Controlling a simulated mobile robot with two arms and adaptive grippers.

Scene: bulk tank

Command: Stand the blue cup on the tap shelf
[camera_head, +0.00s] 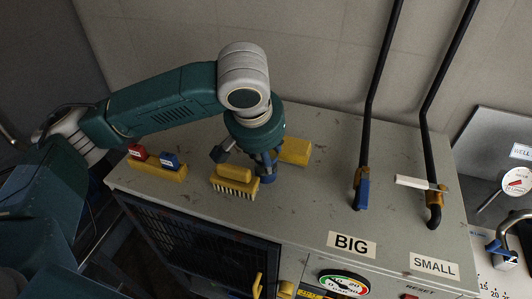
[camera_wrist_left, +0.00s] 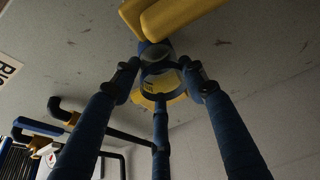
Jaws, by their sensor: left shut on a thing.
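My left gripper (camera_head: 264,172) points down at the grey cabinet top, just right of a yellow brush (camera_head: 233,177). In the left wrist view its dark blue fingers (camera_wrist_left: 160,82) are shut around a small bluish cup-like thing (camera_wrist_left: 156,55), which I take to be the blue cup. The fingers largely cover it in the head view, and I cannot tell whether it touches the cabinet top. A tap (camera_head: 500,243) stands at the right edge, below a sign reading WELL; I cannot clearly make out its shelf. My right gripper is not in view.
A yellow block (camera_head: 295,151) lies right behind the gripper. A yellow holder (camera_head: 157,171) with red and blue pieces stands at the left. Two black pipes, BIG (camera_head: 368,135) and SMALL (camera_head: 427,120), rise at the right. The cabinet top between the gripper and pipes is clear.

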